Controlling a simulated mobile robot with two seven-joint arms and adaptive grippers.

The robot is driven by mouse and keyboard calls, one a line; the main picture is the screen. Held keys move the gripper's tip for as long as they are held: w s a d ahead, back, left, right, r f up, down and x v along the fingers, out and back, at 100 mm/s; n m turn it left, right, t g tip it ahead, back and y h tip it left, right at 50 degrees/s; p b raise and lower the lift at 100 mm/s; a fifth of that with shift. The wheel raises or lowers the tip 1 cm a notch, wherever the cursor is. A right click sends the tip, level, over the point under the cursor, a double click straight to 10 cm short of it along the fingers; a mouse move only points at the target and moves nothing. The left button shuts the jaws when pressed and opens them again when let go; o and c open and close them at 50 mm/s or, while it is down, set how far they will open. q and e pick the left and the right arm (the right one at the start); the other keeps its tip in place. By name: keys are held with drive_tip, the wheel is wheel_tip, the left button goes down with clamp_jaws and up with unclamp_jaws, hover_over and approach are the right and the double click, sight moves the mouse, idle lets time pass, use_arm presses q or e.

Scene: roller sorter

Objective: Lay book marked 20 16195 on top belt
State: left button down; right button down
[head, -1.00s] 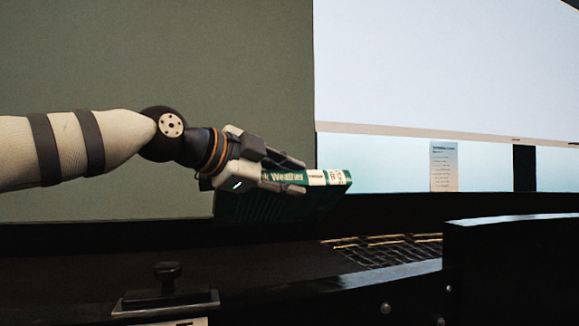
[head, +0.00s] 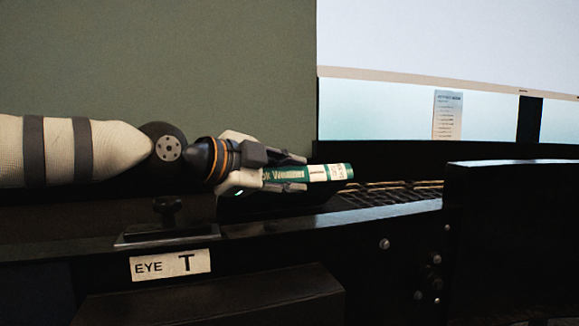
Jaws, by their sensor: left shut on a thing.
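A green book (head: 335,172) with a white label on its spine is held in my left gripper (head: 305,173). The spine faces me and reads something like "Weather"; the label's number is too small to read. My left gripper is shut on the book from the left. The book is at the left end of a dark roller belt (head: 395,192), near its level; I cannot tell whether it touches anything below. My right gripper is not in view.
A stamp-like black knob (head: 168,208) on a plate stands on the dark ledge, above a white "EYE T" label (head: 171,264). A dark panel (head: 510,240) rises at the right. A paper notice (head: 448,115) hangs behind.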

use_arm(q)
drive_tip(key=shift+r, duration=0.2)
drive_tip(key=c, duration=1.2)
unclamp_jaws()
drive_tip(key=shift+f, duration=0.15)
drive_tip(key=shift+s+a, duration=0.15)
drive_tip(key=shift+s, duration=0.05)
drive_tip(key=p+v, duration=0.2)
drive_tip(key=v, duration=0.6)
drive_tip(key=shift+s+a, duration=0.2)
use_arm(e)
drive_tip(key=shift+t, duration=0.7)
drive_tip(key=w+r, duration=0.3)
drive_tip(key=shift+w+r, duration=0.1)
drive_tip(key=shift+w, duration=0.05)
